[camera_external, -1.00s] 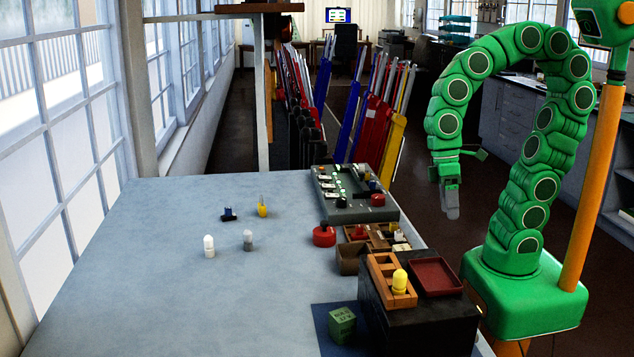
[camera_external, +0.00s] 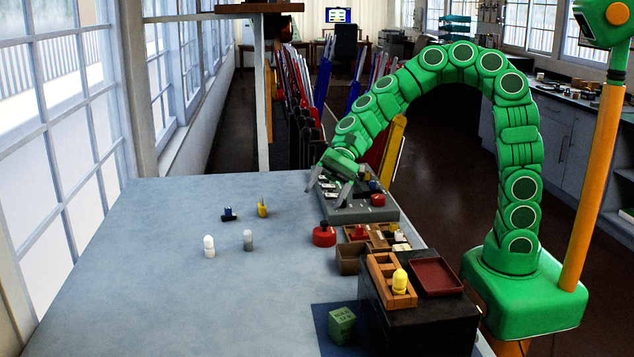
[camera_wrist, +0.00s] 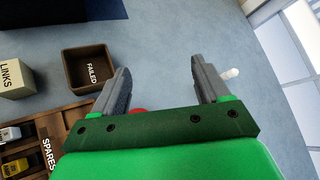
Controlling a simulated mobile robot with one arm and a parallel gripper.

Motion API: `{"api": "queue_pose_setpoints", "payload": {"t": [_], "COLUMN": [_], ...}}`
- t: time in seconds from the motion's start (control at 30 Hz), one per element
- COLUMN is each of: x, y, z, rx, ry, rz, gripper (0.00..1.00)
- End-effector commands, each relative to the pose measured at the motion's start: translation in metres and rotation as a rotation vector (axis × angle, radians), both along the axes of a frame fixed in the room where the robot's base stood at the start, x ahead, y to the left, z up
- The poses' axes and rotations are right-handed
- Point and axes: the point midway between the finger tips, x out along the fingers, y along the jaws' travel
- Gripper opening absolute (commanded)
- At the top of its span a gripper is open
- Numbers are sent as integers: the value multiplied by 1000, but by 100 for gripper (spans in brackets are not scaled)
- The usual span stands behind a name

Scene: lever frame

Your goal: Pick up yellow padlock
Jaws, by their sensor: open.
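A small upright yellow object (camera_external: 262,208) with a thin top stands on the blue-grey table in the external view; it looks like the yellow padlock, though it is small. Another small yellow item (camera_wrist: 14,168) lies in the wooden SPARES tray at the lower left of the wrist view; I cannot tell whether it is a padlock. My gripper (camera_external: 328,187) is over the left part of the grey panel, to the right of and beyond the upright yellow object. In the wrist view my gripper (camera_wrist: 163,72) is open with nothing between its fingers.
A dark blue object (camera_external: 229,214) and two pale cylinders stand nearby. The grey panel (camera_external: 355,215), red round item (camera_external: 324,236), FAILED box (camera_wrist: 90,70), LINKS block (camera_wrist: 12,76) and black box with a yellow domed piece (camera_external: 400,281) line the right side. The table's left is clear.

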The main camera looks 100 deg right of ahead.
Motion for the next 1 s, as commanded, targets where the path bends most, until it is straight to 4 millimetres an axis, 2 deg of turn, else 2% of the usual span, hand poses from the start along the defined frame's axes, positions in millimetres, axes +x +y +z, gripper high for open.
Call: {"api": "queue_pose_setpoints", "payload": {"t": [0.1, 0.17, 0.3, 0.5, 0.6, 0.77, 1.0], "x": [29, 41, 62, 73, 74, 74, 85], "y": [-46, -70, -130, -210, -236, -253, -248], "z": [-11, -18, -39, -74, -87, -95, -100], "rx": [108, 165, 296, 456, 506, 542, 544], "ry": [44, 69, 129, 203, 225, 240, 243], "rz": [-170, -253, -453, -697, -776, -828, -828], "gripper": [75, 75, 75, 75, 75, 75, 75]}}
